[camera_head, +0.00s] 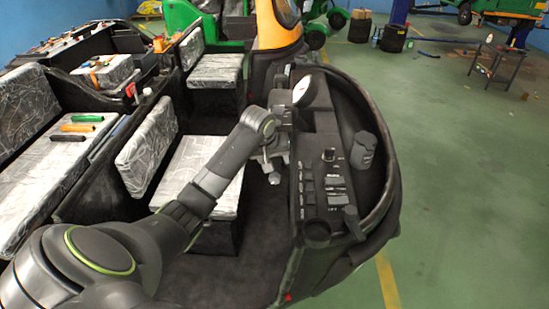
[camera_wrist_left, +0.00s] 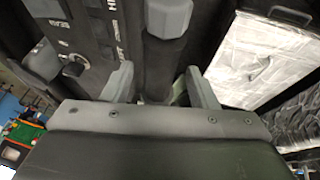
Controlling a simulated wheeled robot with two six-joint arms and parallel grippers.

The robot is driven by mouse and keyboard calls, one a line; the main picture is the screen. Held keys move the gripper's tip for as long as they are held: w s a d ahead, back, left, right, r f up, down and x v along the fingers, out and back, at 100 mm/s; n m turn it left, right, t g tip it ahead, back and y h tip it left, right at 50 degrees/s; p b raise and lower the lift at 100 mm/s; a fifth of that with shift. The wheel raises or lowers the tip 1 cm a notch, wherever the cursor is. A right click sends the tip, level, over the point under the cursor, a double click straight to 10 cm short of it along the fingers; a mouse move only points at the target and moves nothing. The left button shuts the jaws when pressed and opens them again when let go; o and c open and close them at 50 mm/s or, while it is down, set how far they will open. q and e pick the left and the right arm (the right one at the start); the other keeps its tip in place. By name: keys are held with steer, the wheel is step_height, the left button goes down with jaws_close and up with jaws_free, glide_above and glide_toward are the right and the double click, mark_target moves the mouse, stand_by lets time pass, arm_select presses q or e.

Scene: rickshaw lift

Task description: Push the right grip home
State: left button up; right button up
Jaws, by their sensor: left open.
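My left gripper (camera_head: 271,168) reaches in from the left beside the black dashboard (camera_head: 311,233). It also shows in the left wrist view (camera_wrist_left: 160,85), with its two grey fingers open and apart. A dark cylinder with a wider grey end (camera_wrist_left: 168,18) runs down between and beyond the fingers. It looks like a handlebar grip, and its lower part is hidden by the gripper. I cannot tell whether the fingers touch it. My right gripper is not in view.
A patterned seat (camera_head: 215,157) lies under my left arm. Rows of seats hold tools at the left. Open green floor (camera_head: 455,170) lies to the right.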

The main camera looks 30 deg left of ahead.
arm_select(q)
steer(key=shift+f, duration=0.2)
jaws_close()
steer(key=shift+w+a+r+b, duration=0.1)
steer(key=shift+w+a, duration=0.3)
steer(key=shift+w, duration=0.3)
steer(key=shift+w+a+f+b, duration=0.15)
steer(key=shift+w+a, duration=0.3)
steer(key=shift+w, duration=0.25)
steer(key=shift+w+a+r+b, duration=0.15)
steer(key=shift+w+a, duration=0.25)
steer(key=shift+w, duration=0.3)
steer(key=shift+r, duration=0.15)
steer(key=shift+c, duration=1.4)
jaws_free()
steer(key=shift+w, duration=0.1)
steer(key=shift+o, duration=1.4)
steer(key=shift+a+f, duration=0.1)
steer(key=shift+f, duration=0.1)
steer(key=shift+r, duration=0.1)
